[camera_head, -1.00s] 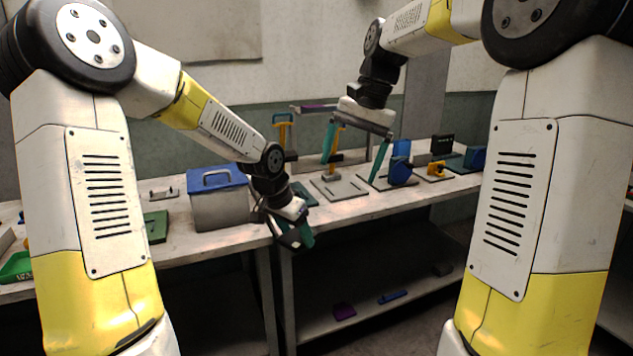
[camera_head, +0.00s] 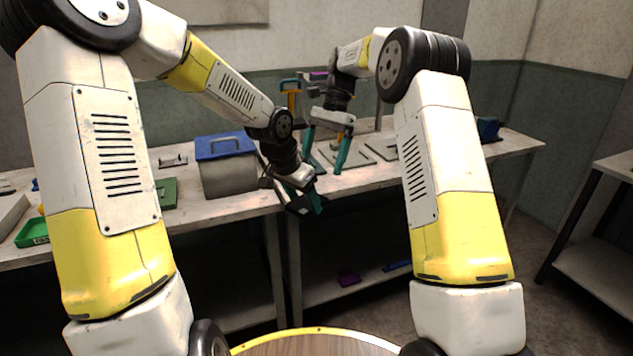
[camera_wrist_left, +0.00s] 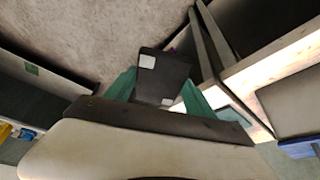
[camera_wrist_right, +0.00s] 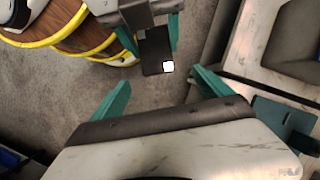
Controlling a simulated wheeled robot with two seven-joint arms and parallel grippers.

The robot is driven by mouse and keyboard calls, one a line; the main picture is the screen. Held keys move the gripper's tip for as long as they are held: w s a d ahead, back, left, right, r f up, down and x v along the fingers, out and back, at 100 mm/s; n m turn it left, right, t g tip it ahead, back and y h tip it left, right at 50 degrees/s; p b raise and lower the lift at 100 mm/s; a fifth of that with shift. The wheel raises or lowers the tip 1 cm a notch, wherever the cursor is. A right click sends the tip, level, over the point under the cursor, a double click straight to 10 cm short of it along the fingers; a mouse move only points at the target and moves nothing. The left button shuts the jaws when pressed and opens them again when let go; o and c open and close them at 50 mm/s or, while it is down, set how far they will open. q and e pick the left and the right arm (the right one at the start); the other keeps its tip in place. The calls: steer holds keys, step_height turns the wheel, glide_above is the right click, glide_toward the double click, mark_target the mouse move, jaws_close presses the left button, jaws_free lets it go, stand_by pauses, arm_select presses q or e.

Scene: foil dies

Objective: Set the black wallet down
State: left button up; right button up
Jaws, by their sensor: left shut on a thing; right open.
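The black wallet (camera_wrist_left: 162,76) is a flat dark piece with a small white patch. It is held between the teal fingers of my left gripper (camera_wrist_left: 165,90), which is shut on it. In the head view the left gripper (camera_head: 306,202) holds the wallet (camera_head: 298,206) in front of the bench's front edge, above the floor. The right wrist view also shows the wallet (camera_wrist_right: 157,52) in the left fingers. My right gripper (camera_head: 327,148) is open and empty, just right of and above the left one; its spread fingers show in the right wrist view (camera_wrist_right: 155,98).
The long workbench (camera_head: 240,208) carries a blue-lidded grey box (camera_head: 228,170), a green block (camera_head: 166,192), grey plates (camera_head: 382,148) and a green tray (camera_head: 32,232). A lower shelf (camera_head: 330,291) holds a purple piece (camera_head: 348,278) and a blue piece (camera_head: 397,265). A round wooden top (camera_head: 318,345) with yellow rim is at the bottom.

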steer(key=x, duration=0.9)
steer(key=c, duration=1.5)
arm_select(q)
steer(key=o, duration=1.5)
arm_select(e)
steer(key=shift+c, duration=0.7)
